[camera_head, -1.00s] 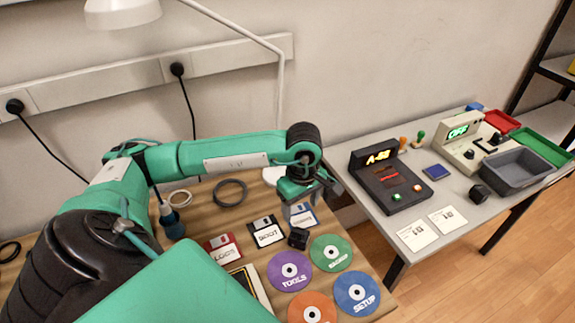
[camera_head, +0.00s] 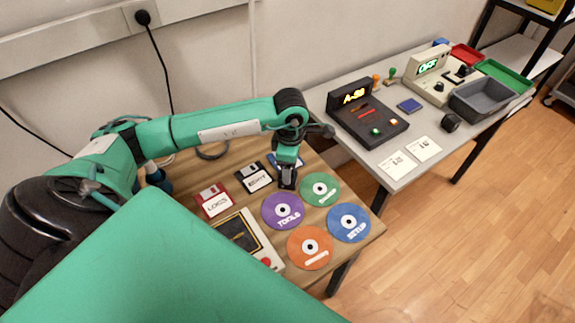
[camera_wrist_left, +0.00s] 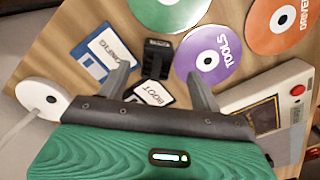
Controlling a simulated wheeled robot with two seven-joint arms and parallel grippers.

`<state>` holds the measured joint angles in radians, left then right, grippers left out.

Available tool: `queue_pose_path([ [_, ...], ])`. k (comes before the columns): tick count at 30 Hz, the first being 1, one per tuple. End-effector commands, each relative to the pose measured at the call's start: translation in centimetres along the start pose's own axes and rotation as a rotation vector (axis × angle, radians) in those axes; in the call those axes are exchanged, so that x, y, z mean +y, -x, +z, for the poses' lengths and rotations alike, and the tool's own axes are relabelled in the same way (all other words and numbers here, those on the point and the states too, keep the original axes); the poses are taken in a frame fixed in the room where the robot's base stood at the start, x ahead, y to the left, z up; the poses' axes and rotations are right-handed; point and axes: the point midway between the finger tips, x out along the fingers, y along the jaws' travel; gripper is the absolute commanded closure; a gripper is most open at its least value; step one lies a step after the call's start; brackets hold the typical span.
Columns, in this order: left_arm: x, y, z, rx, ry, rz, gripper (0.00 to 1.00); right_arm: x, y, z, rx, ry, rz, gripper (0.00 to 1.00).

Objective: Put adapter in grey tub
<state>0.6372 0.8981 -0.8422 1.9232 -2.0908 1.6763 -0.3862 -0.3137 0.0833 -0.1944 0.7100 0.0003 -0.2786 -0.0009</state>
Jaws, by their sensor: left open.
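The adapter, a small black block (camera_wrist_left: 157,58), lies on the wooden table beside the BOOT floppy and the purple TOOLS disc. In the wrist view it sits ahead of and between my left gripper's (camera_wrist_left: 159,74) open fingers, which hold nothing. In the head view my left gripper (camera_head: 287,182) points down over the same spot and largely hides the adapter. The grey tub (camera_head: 482,112) stands on the grey table at the right. It looks empty. My right gripper is not in view.
Coloured discs (camera_head: 348,223), floppies (camera_head: 213,201) and a cream device (camera_head: 245,240) crowd the wooden table. On the grey table are a black A-33 console (camera_head: 367,113), a cream console (camera_head: 430,75), red and green trays (camera_head: 503,75), and another small black block (camera_head: 450,123).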

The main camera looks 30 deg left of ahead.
Motion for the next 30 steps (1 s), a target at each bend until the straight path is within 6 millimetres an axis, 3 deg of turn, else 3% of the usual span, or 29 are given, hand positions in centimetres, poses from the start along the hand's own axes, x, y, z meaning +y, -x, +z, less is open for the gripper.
queue_pose_path([
  [5,0.0,-1.0,-0.1,0.001,0.001,-0.001,0.35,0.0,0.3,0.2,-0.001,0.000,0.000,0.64],
  [11,0.3,-3.9,-0.8,0.002,0.001,-0.003,0.35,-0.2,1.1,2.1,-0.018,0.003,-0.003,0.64],
  [15,0.3,-5.4,-0.7,0.000,0.000,0.000,0.35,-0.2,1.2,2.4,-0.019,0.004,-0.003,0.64],
  [23,0.4,-5.8,-0.7,0.000,-0.001,0.002,0.35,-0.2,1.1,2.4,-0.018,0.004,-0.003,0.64],
  [30,0.4,-5.7,-0.7,0.000,-0.001,0.002,0.80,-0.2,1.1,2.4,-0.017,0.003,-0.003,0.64],
])
